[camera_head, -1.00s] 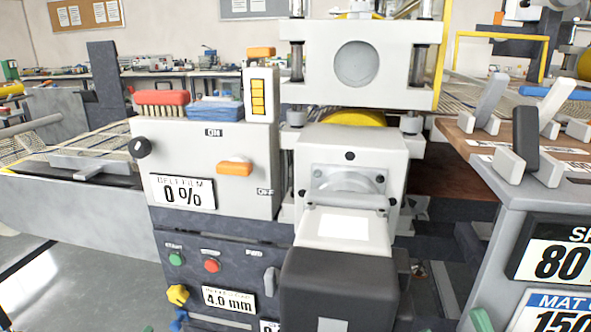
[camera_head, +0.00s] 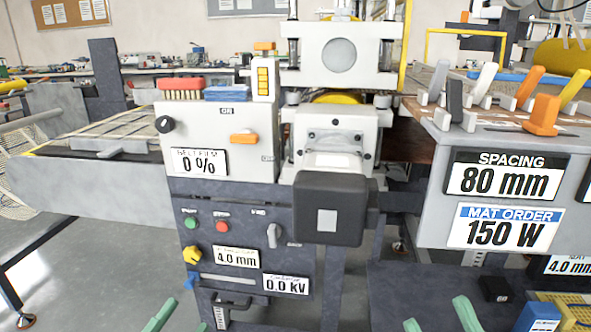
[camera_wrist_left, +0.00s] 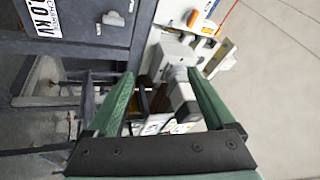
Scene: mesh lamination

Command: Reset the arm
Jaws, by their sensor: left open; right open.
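The green fingertips of my left gripper (camera_head: 180,321) show at the bottom edge of the head view, in front of the machine's dark lower cabinet (camera_head: 240,240). The left wrist view shows this gripper (camera_wrist_left: 159,73) with its two green fingers wide apart and nothing held between them. The green fingertips of my right gripper (camera_head: 438,318) show at the bottom edge, right of centre. They are spread apart with nothing seen between them. The rest of both arms is out of the head view.
A dark boxy motor housing (camera_head: 330,208) juts from the machine's front. A grey control panel (camera_head: 425,185) with levers and "80 mm" and "150 W" labels stands at the right. An orange lever (camera_head: 234,138) sits on the "0 %" panel. Open floor (camera_head: 90,260) lies at the left.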

